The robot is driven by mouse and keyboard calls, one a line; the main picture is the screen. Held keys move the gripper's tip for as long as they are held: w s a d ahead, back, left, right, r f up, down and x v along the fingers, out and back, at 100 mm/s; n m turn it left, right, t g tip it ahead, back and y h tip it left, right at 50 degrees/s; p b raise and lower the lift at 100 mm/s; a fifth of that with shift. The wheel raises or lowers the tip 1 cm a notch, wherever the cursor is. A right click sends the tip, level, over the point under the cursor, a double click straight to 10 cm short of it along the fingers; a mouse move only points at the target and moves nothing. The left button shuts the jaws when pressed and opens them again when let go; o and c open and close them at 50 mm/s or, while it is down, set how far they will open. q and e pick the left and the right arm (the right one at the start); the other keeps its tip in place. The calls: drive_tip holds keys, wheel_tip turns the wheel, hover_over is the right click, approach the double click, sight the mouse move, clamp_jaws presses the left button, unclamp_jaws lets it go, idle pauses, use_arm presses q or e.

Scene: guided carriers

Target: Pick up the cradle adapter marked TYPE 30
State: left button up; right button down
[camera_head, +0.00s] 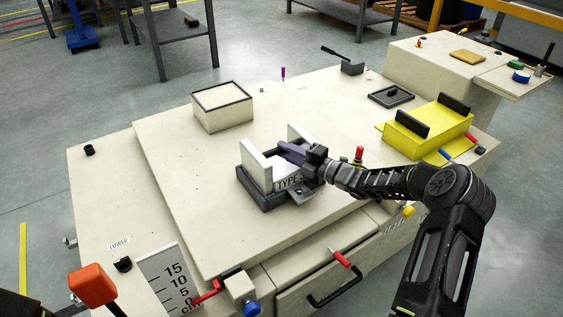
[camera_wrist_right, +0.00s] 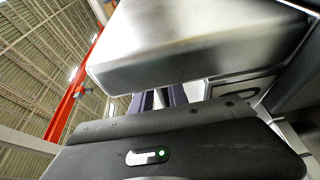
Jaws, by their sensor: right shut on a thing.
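The white cradle adapter (camera_head: 257,165) has two upright end walls and a front label reading "TYPE 3"; the rest of the label is hidden by my gripper. It sits in or just over a dark grey tray-like holder (camera_head: 263,198) near the front middle of the bench top. My right gripper (camera_head: 292,154) reaches in from the right, its purple fingers shut on the adapter. In the right wrist view the fingers (camera_wrist_right: 172,97) show below a large pale block; the grip itself is hidden. My left gripper is not in view.
A small dark tray (camera_head: 391,96) lies at the back right. Red-handled levers (camera_head: 207,291) and an orange knob (camera_head: 92,285) line the front.

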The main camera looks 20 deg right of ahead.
idle(0.9)
drive_tip(key=shift+r, duration=0.15)
drive_tip(key=shift+w, duration=0.1)
wheel_tip(320, 180, up, 10)
drive_tip(key=p, duration=0.2)
idle(0.4)
drive_tip(key=shift+r, duration=0.1)
idle(0.4)
